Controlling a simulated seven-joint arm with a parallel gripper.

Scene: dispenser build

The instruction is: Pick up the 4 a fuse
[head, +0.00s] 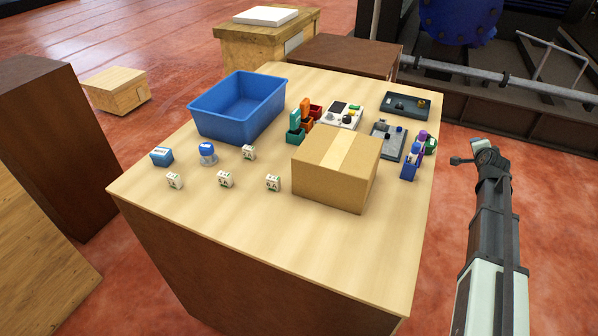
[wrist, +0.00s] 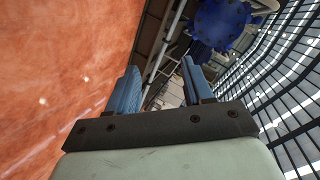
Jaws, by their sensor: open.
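The lettering is too small for me to tell which is the 4 A fuse. My gripper (wrist: 160,85) is open and empty, with its two blue fingers apart. In the head view it is off the table's right side, far from the cubes.
A closed cardboard box (head: 325,180) stands right of the cubes. A blue bin (head: 215,123) is behind them. A small blue box (head: 161,157) and a blue-topped round container (head: 208,154) are at left. The front tabletop is clear.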

